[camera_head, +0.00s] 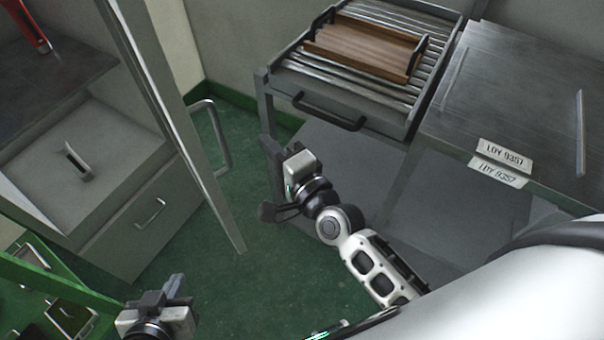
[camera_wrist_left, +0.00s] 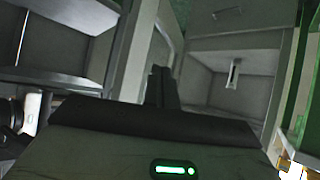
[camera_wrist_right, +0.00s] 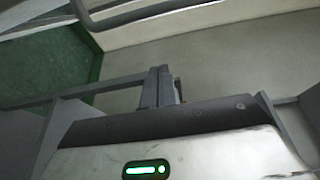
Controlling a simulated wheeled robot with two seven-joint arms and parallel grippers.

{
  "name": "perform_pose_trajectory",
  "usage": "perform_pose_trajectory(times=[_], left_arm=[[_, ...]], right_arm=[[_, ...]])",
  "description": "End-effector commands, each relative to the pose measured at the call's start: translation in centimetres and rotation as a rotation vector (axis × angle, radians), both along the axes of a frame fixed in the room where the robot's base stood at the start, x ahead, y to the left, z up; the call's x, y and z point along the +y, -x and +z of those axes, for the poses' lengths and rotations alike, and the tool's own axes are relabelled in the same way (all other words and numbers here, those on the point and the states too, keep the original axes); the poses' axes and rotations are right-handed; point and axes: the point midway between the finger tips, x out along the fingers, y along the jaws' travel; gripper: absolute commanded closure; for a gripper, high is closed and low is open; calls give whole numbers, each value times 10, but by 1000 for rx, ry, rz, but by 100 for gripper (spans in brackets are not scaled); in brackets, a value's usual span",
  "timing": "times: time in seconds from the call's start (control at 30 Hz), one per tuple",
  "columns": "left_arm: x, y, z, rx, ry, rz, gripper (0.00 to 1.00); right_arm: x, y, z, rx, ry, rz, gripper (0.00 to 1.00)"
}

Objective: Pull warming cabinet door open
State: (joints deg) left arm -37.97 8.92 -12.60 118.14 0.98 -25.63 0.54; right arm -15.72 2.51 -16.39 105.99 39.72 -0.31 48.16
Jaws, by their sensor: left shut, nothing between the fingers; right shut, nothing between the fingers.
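The warming cabinet (camera_head: 150,205) stands at the left, with its inside visible to the left of a tall grey door (camera_head: 172,100). The door is seen nearly edge-on and appears to stand out from the cabinet. Its bar handle (camera_head: 222,140) is on its right face. My right gripper (camera_head: 272,160) is shut and empty, to the right of the handle and apart from it, near the roller table. My left gripper (camera_head: 176,288) is shut and empty, low in the head view below the door. Both show closed fingers in the left wrist view (camera_wrist_left: 160,85) and right wrist view (camera_wrist_right: 160,85).
A roller table (camera_head: 285,85) with a dark handle holds a brown wooden tray (camera_head: 365,45). A metal worktop (camera_head: 500,100) with label plates stands at the right. A green frame (camera_head: 60,260) is at lower left. Green floor (camera_head: 230,290) is clear between cabinet and table.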

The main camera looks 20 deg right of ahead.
Motion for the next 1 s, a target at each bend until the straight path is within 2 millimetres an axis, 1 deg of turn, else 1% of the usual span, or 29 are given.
perform_pose_trajectory(times=[0.03,0.3,0.4,0.5,0.6,0.7,0.9,0.97,1.0], left_arm=[[0,0,-1,-1,2,0,100],[-3,-2,-3,-10,17,5,100],[-4,-3,-4,-11,26,10,100],[-5,-3,-4,-12,33,12,100],[-5,-2,-3,-15,38,13,100],[-5,-2,-2,-17,41,14,100],[-5,-2,-3,-16,42,14,100],[-5,-2,-4,-16,43,15,100],[-5,-2,-6,-16,43,15,100]], right_arm=[[-3,12,-2,4,1,1,100],[-22,76,-3,4,1,3,100],[-28,96,-3,4,1,3,100],[-32,112,-2,3,0,3,100],[-36,123,-1,2,1,2,100],[-38,129,-1,1,0,1,100],[-38,131,0,-10,15,4,100],[-36,129,1,-36,68,15,100],[-33,127,1,-68,130,29,100]])
